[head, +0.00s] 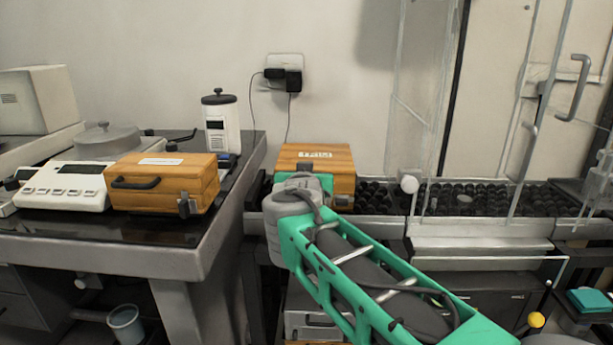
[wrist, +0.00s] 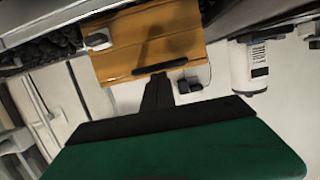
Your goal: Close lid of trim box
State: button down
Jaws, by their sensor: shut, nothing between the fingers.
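The trim box (head: 318,153) is an orange wooden box with a white TRIM label, at the back of the middle bench in the head view. Its lid looks down, but my arm hides much of the front, so I cannot tell whether it is fully closed. In the wrist view its wooden face (wrist: 150,35) shows with a dark handle and a metal latch (wrist: 98,40). My gripper (wrist: 158,84) is shut and empty, its fingertips close to the handle edge. I cannot tell whether they touch. In the head view my arm hides the fingertips.
A second wooden box (head: 165,181) with a dark handle stands on the left table beside a white scale (head: 65,187). A white canister (head: 221,122) stands behind. Dark round pieces (head: 460,200) fill a bed right of the trim box, behind clear panels.

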notch_tip(320, 180, down, 3)
jog(key=shift+a+f+g, duration=0.1)
jog(key=shift+f+g, duration=0.05)
jog(key=shift+g, duration=0.15)
notch_tip(320, 180, up, 6)
jog(key=s+p, duration=0.1)
jog(key=p, duration=0.2)
jog(key=s+f, duration=0.4)
jog(key=s, duration=0.4)
jog(key=s+d+r+g+p, duration=0.4)
jog(key=s+d+r+p, duration=0.25)
jog(key=p, duration=1.15)
jog(key=s+d+r+g+p, duration=0.2)
jog(key=s+r+g+p, duration=0.1)
jog(key=s+p, duration=0.5)
jog(key=s+d+r+n+g+y+p, duration=0.1)
jog(key=s+d+r+g+p, duration=0.2)
jog(key=s+p, duration=0.4)
jog(key=shift+s+d+r+g+p, duration=0.15)
jog(key=shift+s+d+g+p, duration=0.35)
jog(key=shift+p, duration=0.6)
jog(key=shift+w+a, duration=0.15)
jog(key=shift+a, duration=0.05)
